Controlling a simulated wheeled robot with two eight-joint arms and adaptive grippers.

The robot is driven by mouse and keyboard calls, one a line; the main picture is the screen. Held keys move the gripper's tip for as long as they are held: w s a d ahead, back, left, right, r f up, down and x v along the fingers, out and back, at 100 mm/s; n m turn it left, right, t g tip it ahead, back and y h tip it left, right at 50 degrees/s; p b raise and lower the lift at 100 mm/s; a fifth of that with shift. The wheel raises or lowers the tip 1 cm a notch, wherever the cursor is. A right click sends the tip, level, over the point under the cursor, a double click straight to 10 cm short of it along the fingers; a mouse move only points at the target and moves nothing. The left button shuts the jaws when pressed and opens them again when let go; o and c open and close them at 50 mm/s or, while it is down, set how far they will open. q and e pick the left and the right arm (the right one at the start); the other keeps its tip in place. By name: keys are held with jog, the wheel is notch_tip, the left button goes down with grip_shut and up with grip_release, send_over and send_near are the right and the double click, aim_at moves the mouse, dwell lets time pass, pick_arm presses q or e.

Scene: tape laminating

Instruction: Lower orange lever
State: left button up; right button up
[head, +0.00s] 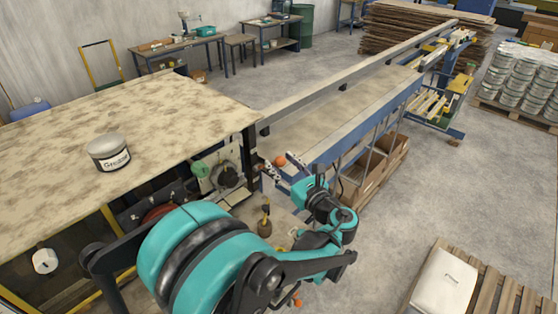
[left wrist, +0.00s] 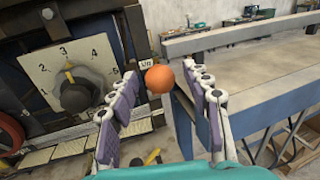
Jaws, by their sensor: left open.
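The orange lever's round knob (head: 280,160) shows in the head view beside the machine's end, close to my left gripper (head: 284,167). In the left wrist view the orange knob (left wrist: 159,79) sits between the two fingertips of my left gripper (left wrist: 159,76), with gaps on both sides. The gripper is open, with purple pads on its fingers. A small white label (left wrist: 146,64) is just above and left of the knob. The lever's shaft is hidden behind the knob. My right gripper is not in view.
A numbered dial panel (left wrist: 72,75) with a black knob is left of the fingers. A long blue-sided conveyor table (head: 335,125) runs off to the back right. A grease tub (head: 108,152) stands on the large worktop (head: 60,135). A pallet (head: 490,290) lies front right.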

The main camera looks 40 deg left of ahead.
pick_arm(q)
jog(key=shift+w+a, duration=0.3)
jog(key=shift+a, duration=0.35)
grip_shut()
